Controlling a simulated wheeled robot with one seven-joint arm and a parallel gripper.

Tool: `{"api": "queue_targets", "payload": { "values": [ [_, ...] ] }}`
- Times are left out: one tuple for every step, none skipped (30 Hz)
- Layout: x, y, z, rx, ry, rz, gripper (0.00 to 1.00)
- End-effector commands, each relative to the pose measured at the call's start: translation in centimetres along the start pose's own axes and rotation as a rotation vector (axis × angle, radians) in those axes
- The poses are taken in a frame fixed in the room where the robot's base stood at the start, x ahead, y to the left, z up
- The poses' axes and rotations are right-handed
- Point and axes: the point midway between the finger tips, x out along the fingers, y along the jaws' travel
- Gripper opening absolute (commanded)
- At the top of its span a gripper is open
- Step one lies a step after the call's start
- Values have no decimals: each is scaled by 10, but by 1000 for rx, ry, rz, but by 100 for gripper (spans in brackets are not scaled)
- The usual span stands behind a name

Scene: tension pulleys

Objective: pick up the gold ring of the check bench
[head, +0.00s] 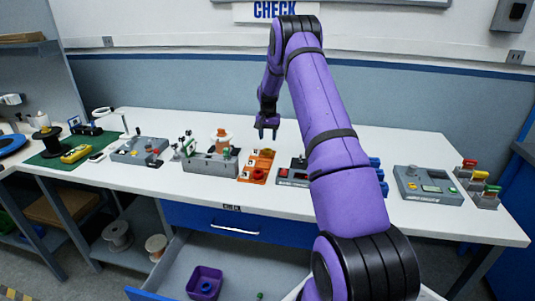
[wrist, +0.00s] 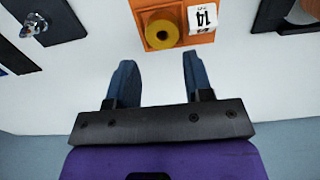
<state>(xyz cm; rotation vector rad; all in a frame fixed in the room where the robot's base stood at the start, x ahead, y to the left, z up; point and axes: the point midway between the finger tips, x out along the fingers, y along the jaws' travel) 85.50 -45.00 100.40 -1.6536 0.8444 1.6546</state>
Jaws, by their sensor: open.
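The gold ring (wrist: 161,34) is a thick yellow ring with a dark centre, lying on an orange tray (wrist: 142,8) next to a white tag marked 14. In the head view the orange tray (head: 247,177) stands mid-bench; the gold ring is too small there to make out surely. My gripper (head: 267,134) hangs over the bench behind the tray, fingers down. In the wrist view my gripper (wrist: 159,62) is open and empty, its two blue fingers apart, with the ring just beyond the tips and roughly in line with the gap.
A grey fixture box (head: 210,167) stands left of the tray, and a dark-topped device (head: 292,174) stands right of it. My arm covers part of the bench's right half. An open drawer with a purple bin (head: 204,283) is below. White bench lies clear behind the tray.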

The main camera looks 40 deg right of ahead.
Motion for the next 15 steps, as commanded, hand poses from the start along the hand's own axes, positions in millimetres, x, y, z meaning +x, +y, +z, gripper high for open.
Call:
{"api": "queue_targets", "payload": {
  "values": [
    [8, 0, 0, 0, -1, 0, 47],
    [11, 0, 0, 0, -1, 0, 47],
    [14, 0, 0, 0, -1, 0, 47],
    [16, 0, 0, 0, -1, 0, 47],
    [18, 0, 0, -1, -1, 0, 47],
    [20, 0, 0, -1, 0, 0, 47],
    [21, 0, 0, -1, 0, 0, 47],
    [23, -1, 0, -1, 0, 0, 47],
    [26, -1, 0, -1, -1, 0, 47],
    [30, -1, -1, -1, -1, 0, 47],
    [33, -1, -1, -2, -1, 0, 47],
    [39, -1, -1, -2, -2, 1, 47],
    [44, -1, -2, -2, -3, 1, 47],
    [48, -2, -2, -2, -3, 1, 47],
    [54, -2, -2, -2, -1, 1, 47]
  ]
}}
